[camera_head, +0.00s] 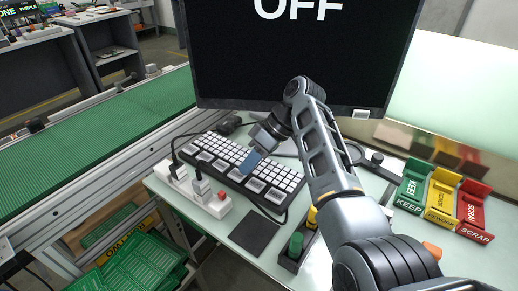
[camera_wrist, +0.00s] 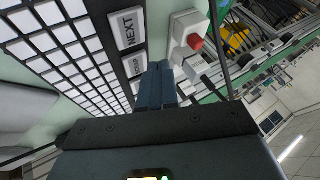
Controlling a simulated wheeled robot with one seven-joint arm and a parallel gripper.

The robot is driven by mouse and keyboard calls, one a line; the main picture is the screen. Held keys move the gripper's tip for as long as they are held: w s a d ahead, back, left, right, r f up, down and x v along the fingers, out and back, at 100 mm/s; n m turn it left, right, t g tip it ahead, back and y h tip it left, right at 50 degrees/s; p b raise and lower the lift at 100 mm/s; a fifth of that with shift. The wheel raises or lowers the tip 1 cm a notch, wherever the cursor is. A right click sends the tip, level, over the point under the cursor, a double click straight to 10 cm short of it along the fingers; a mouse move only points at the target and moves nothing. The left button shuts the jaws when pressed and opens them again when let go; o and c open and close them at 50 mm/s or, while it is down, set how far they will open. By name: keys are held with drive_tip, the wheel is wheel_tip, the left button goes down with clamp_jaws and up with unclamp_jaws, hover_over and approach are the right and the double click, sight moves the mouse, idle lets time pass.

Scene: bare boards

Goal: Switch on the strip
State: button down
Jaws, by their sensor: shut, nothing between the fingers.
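The white power strip (camera_head: 208,199) lies along the left front edge of the table, with plugs and cables in it. Its red switch (camera_head: 221,196) is at the near right end. In the wrist view the strip's end (camera_wrist: 180,24) and the red switch (camera_wrist: 195,42) show at upper right of the fingers. My gripper (camera_head: 248,165) is shut and empty, its blue fingers over the keyboard (camera_head: 283,173). In the wrist view my gripper (camera_wrist: 161,72) is apart from the switch and left of it. The monitor (camera_head: 300,50) reads OFF.
A black pad (camera_head: 254,233) lies in front of the keyboard. A green knob (camera_head: 296,244) stands to its right. Green, yellow and red bins (camera_head: 441,199) are at the right. A green conveyor (camera_head: 100,135) runs at the left. Cables loop beside the strip.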

sight(222, 196)
drive_tip(key=x, duration=0.3)
drive_tip(key=shift+s+a+r+p, duration=0.15)
drive_tip(key=shift+s+p, duration=0.1)
drive_tip(key=shift+p, duration=0.1)
drive_tip(key=shift+s+a+p, duration=0.55)
drive_tip(key=shift+s+a, duration=0.25)
drive_tip(key=shift+s, duration=0.3)
drive_tip(key=shift+s+a, duration=0.15)
drive_tip(key=shift+s, duration=0.05)
